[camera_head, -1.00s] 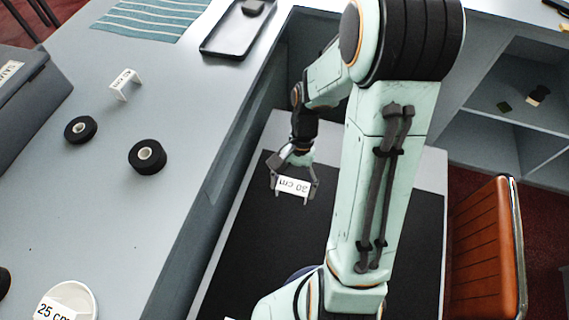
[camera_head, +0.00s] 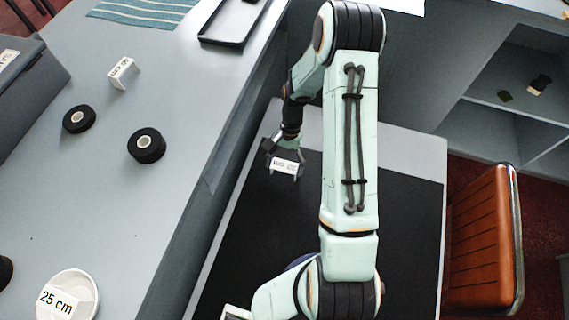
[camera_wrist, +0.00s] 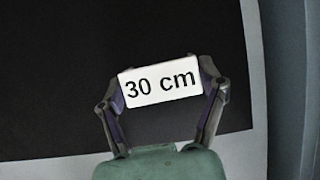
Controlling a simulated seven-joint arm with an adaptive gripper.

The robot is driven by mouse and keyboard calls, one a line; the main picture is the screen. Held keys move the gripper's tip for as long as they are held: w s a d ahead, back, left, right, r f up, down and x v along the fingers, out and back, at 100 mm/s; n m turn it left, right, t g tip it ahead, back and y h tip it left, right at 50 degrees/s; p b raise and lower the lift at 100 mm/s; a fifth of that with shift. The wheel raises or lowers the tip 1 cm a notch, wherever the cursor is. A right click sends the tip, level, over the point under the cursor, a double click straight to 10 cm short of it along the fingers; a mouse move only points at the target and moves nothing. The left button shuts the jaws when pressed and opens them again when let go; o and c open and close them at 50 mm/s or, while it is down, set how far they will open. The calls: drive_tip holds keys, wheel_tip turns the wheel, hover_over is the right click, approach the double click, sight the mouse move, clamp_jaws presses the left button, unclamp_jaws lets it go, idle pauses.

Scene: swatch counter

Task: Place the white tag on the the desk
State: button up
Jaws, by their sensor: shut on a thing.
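A white tag (camera_head: 284,166) is held in my gripper (camera_head: 283,162) in the head view. In the wrist view the tag (camera_wrist: 160,82) reads "30 cm" and sits between the two fingers of my gripper (camera_wrist: 161,84), which is shut on its ends. Below it is the desk, with a black top surface (camera_head: 290,225) and a light grey border (camera_head: 425,150). In the wrist view the black surface (camera_wrist: 60,60) fills most of the background. I cannot tell how far the tag is above it.
The grey counter (camera_head: 80,195) on the left carries another white tag (camera_head: 123,72), two black rolls (camera_head: 146,146) (camera_head: 79,119), a black tray (camera_head: 230,25) and a white dish (camera_head: 85,290) with a "25 cm" tag (camera_head: 56,302). An orange chair (camera_head: 488,240) stands at the right.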

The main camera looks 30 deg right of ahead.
drive_tip(key=shift+f, duration=0.15)
drive_tip(key=o, duration=0.8)
drive_tip(key=shift+w+d+r, duration=0.15)
drive_tip(key=shift+r, duration=0.4)
drive_tip(key=v, duration=1.1)
drive_tip(key=s+a+r+n+t+h, duration=0.1)
drive_tip(key=s+a+r+n+h, duration=0.2)
drive_tip(key=s+a+r+n, duration=0.55)
drive_tip(key=s+a+r, duration=0.1)
drive_tip(key=s, duration=0.2)
drive_tip(key=s+a+r+n+t, duration=0.1)
drive_tip(key=s+a, duration=0.1)
drive_tip(key=s, duration=0.2)
drive_tip(key=s+a+r+t, duration=0.1)
drive_tip(key=s, duration=0.3)
drive_tip(key=shift+s+a+r+n, duration=0.1)
drive_tip(key=shift+a+r+n, duration=0.1)
drive_tip(key=shift+r+n, duration=0.2)
